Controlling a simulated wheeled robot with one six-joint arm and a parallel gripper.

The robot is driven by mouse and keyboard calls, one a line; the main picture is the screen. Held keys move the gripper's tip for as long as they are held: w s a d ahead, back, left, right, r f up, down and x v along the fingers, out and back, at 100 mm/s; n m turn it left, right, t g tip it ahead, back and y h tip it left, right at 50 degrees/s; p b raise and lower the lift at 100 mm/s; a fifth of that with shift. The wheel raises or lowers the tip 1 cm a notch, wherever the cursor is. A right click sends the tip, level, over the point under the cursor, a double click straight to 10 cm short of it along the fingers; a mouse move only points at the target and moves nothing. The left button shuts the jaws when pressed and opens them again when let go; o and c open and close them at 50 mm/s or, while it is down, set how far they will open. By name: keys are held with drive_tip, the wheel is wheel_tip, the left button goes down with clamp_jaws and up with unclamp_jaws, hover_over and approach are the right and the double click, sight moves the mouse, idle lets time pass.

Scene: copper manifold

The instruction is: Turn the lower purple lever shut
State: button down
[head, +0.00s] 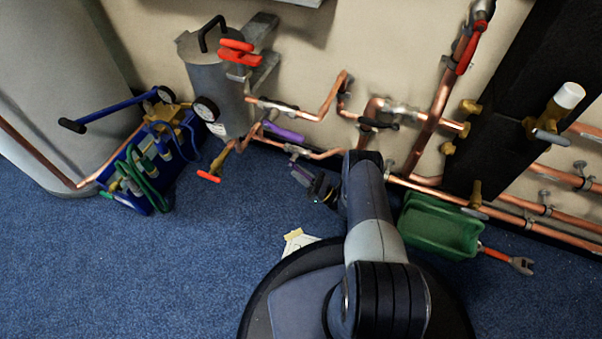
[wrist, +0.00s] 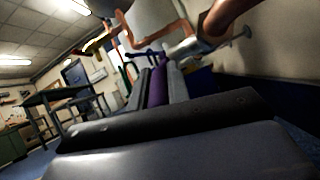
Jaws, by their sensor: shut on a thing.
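The lower purple lever (head: 300,176) shows in the head view just left of my gripper (head: 316,187), by the low copper pipe. In the wrist view my gripper (wrist: 158,90) is shut on the purple lever (wrist: 157,86), which runs lengthwise between the two grey fingers. The upper purple lever (head: 284,133) lies above and to the left, slanting along its pipe; my gripper is apart from it. The lower lever's pivot is partly hidden, so its exact turn is hard to tell.
A grey tank (head: 222,100) with a gauge and red handles stands at left. A blue tool crate (head: 150,165) is further left. A green bin (head: 438,226) sits on the floor right of my arm. Copper pipes (head: 430,130) line the wall. Blue carpet at left front is free.

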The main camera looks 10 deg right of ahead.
drive_tip(key=c, duration=1.3)
unclamp_jaws()
drive_tip(key=shift+c, duration=0.2)
